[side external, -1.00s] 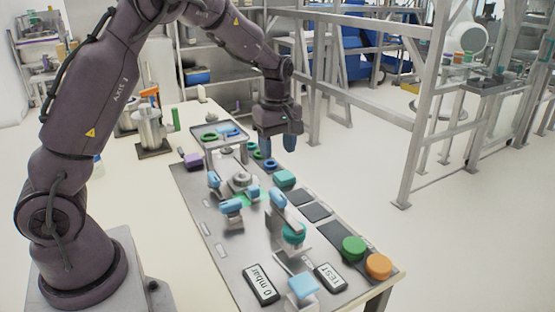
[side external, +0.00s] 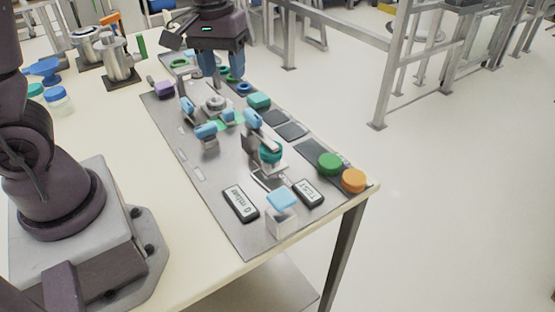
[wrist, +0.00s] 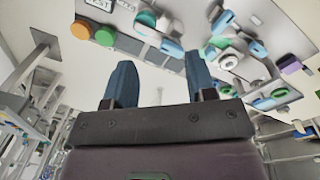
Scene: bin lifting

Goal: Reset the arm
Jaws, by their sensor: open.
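My gripper (side external: 222,68) is open and empty, with its two blue fingers pointing down. It is above the far end of the grey metal work plate (side external: 180,140), near several green and blue rings. In the wrist view my gripper's blue fingers (wrist: 160,85) stand well apart with nothing between them. The rings behind the fingers are partly hidden in the side view.
The plate carries blue-handled clamps (side external: 206,131), a teal block (side external: 259,101), a green button (side external: 330,163) and an orange button (side external: 354,180). Metal canisters (side external: 117,62) stand at the back left. A metal frame (side external: 395,80) stands beyond the table, with open floor between.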

